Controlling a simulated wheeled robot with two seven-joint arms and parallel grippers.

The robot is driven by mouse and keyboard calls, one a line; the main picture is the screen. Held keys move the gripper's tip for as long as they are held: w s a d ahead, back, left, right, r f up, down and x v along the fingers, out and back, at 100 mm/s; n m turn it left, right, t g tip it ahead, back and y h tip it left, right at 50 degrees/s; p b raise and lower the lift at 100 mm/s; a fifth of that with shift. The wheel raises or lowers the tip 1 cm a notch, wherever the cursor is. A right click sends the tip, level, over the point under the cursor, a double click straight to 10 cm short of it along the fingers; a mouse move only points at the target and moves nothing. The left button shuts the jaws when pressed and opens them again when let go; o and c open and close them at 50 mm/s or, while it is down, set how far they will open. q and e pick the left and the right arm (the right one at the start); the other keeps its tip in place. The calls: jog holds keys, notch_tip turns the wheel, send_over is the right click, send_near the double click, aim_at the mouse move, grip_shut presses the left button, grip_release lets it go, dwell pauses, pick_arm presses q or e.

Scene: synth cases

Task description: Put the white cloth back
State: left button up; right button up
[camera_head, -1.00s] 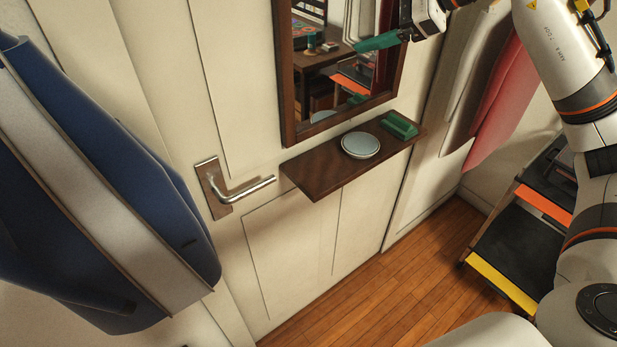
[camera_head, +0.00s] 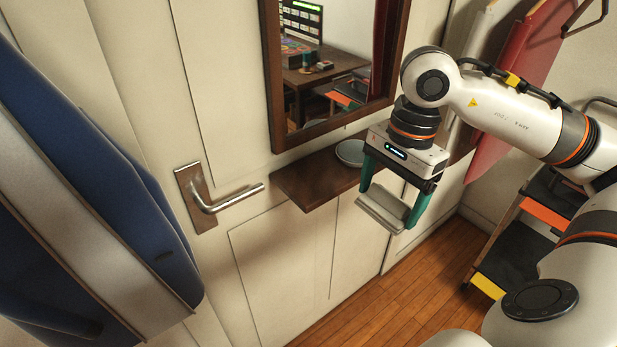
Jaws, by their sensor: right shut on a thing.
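My right gripper (camera_head: 390,195) hangs pointing down in front of the small dark shelf. Its two teal fingers are shut on a pale grey-white, flat, folded-looking piece, which I take to be the white cloth (camera_head: 382,208). The cloth hangs between the fingertips, in front of and below the shelf edge in the picture, and looks clear of the shelf. My left gripper is not in view.
The dark shelf (camera_head: 310,180) carries a pale round dish (camera_head: 350,153), partly behind my gripper. A mirror (camera_head: 268,70) hangs above it. A door handle (camera_head: 225,198) and blue hanging fabric (camera_head: 95,160) are left. Pale (camera_head: 488,45) and red (camera_head: 525,60) fabrics hang right, above a dark rack (camera_head: 515,250).

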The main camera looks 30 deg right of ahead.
jog(key=w+p, duration=0.3)
jog(key=w, duration=0.3)
jog(key=w+a+f+p, duration=0.1)
jog(key=w+p, duration=0.2)
jog(key=w, duration=0.3)
jog(key=w+f+p, duration=0.1)
jog(key=w+p, duration=0.3)
jog(key=w, duration=0.3)
jog(key=shift+w+a+f, duration=0.1)
jog(key=shift+a+f, duration=0.05)
jog(key=shift+a, duration=0.15)
jog(key=shift+f, duration=0.6)
notch_tip(320, 180, down, 3)
jog(key=shift+r+p, duration=0.15)
jog(key=shift+p, duration=0.95)
jog(key=shift+w+p, duration=0.1)
jog(key=shift+p, duration=0.25)
jog(key=shift+f, duration=0.35)
